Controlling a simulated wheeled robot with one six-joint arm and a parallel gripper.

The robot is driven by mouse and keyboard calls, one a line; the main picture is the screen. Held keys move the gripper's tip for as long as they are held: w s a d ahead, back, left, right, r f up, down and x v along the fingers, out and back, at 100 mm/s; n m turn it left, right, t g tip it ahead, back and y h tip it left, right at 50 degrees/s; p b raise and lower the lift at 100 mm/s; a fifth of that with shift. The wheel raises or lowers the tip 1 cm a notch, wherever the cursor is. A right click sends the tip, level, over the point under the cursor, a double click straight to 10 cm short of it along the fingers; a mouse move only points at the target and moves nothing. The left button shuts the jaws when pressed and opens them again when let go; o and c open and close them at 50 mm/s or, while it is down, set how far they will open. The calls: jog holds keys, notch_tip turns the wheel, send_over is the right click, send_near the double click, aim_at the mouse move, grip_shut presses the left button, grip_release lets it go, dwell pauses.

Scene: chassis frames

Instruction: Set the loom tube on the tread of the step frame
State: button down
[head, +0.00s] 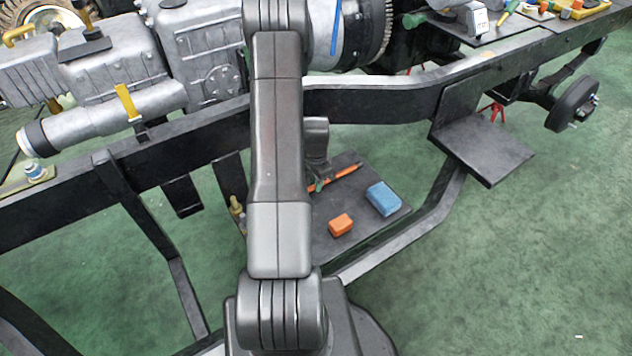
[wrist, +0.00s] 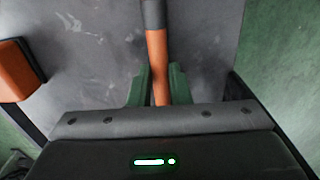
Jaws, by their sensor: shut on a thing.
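The loom tube (head: 347,172) is a thin orange tube with dark bands. In the wrist view the tube (wrist: 157,48) runs up the picture from between two green fingers, its far part dark grey. My gripper (wrist: 160,88) is shut on it; in the head view the gripper (head: 318,186) is partly hidden by my arm. The tube is over or on a dark flat plate (head: 378,222); I cannot tell whether they touch. Another dark plate (head: 485,150) like a step tread hangs from the chassis rail at right. I cannot tell for certain which plate is the step frame's tread.
An orange block (head: 340,225) and a blue block (head: 383,198) lie on the lower plate. The orange block (wrist: 14,70) also shows at left in the wrist view. A black chassis rail (head: 400,103) and engine parts (head: 95,65) stand behind. Green floor (head: 540,240) is clear at right.

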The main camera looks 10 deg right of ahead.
jog(key=c, duration=1.3)
grip_release()
jog(key=shift+c, duration=0.2)
notch_tip(320, 180, up, 12)
jog(key=p, duration=0.3)
jog(key=shift+r, duration=0.1)
